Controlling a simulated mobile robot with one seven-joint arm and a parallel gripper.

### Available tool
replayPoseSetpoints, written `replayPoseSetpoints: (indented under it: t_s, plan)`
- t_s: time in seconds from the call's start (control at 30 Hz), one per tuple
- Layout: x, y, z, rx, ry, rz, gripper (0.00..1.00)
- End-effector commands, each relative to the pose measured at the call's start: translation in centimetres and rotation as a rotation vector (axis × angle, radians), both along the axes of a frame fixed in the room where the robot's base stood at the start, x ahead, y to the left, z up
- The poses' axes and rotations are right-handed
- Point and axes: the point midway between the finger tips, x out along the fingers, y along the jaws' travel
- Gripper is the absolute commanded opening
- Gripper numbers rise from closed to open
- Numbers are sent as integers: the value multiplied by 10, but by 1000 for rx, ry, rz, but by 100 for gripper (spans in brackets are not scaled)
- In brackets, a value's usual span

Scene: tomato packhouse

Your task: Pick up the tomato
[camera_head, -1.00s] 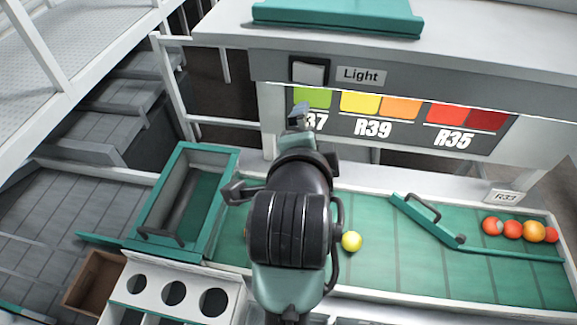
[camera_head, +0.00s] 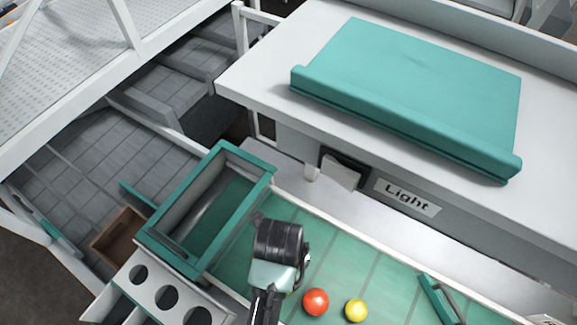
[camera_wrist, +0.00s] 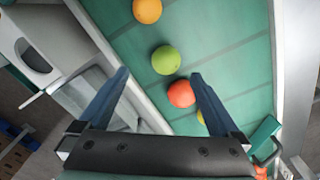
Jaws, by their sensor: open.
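Several tomatoes lie on the green belt; the task does not say which one is meant. The head view shows a red tomato (camera_head: 316,301) and a yellow tomato (camera_head: 356,310) right of my arm. In the wrist view, an orange tomato (camera_wrist: 148,10), a green tomato (camera_wrist: 166,60) and the red tomato (camera_wrist: 181,94) form a loose line. A yellow tomato (camera_wrist: 201,119) is partly hidden by the right finger. My gripper (camera_wrist: 160,76) is open and empty, with the green tomato showing between and beyond the fingertips. My arm hides the fingers in the head view.
A green-framed bin (camera_head: 222,147) stands left of the belt, beside a white panel with round holes (camera_head: 121,291). A green diverter bar (camera_head: 440,300) crosses the belt at right. A table with a green cover (camera_head: 420,90) stands behind the belt.

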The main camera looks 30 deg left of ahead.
Motion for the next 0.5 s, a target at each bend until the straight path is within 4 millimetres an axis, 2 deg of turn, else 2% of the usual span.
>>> replayPoseSetpoints:
  t_s: [0.1, 0.37, 0.5]
  plan:
    - [0, -1, -16, -1, 1, -1, 98]
    - [2, -4, -33, -1, -1, -2, 98]
    - [4, -9, -50, -1, 1, -1, 98]
